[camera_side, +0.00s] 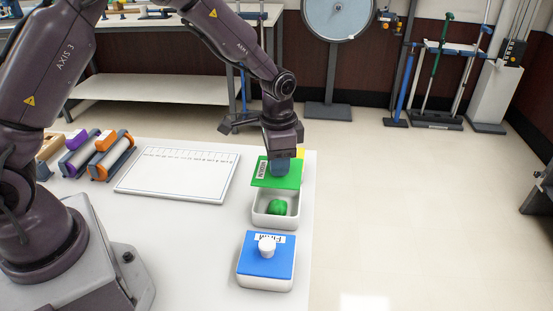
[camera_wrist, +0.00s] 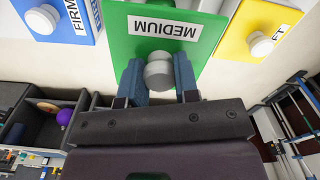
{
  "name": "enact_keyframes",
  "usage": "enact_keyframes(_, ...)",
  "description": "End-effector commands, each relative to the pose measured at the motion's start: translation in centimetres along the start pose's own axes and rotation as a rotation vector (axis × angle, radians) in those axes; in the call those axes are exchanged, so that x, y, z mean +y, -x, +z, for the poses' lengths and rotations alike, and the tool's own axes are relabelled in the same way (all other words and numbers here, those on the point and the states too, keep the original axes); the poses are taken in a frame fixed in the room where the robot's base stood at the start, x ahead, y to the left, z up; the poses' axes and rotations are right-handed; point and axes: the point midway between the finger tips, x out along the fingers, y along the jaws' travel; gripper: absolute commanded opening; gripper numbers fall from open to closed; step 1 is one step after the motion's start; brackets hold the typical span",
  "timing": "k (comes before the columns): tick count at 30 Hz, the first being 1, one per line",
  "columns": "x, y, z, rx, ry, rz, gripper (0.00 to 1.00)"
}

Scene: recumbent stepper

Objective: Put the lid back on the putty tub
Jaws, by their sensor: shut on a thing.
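My gripper (camera_side: 281,170) is shut on the white knob (camera_wrist: 158,72) of the green lid (camera_side: 262,181). The wrist view shows one blue finger on each side of the knob, and the lid (camera_wrist: 130,38) reads MEDIUM. In the side view the lid shows above and behind the open white tub (camera_side: 275,219), and the tub's front part is uncovered. A round green lump of putty (camera_side: 278,207) sits inside the tub. The exact gap between lid and rim is hard to tell.
A tub with a blue FIRM lid (camera_side: 266,262) stands in front, near the table edge. A yellow lid (camera_side: 300,153) shows partly behind my gripper. A white ruled board (camera_side: 178,174) lies left, with purple and orange items (camera_side: 97,146) beyond it.

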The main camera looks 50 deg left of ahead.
Motion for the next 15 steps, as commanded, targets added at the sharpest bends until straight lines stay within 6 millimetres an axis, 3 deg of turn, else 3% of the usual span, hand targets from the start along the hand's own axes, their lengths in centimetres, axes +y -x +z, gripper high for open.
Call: enact_keyframes(15,0.0,-4.5,0.1,-0.003,0.000,0.001,0.00)
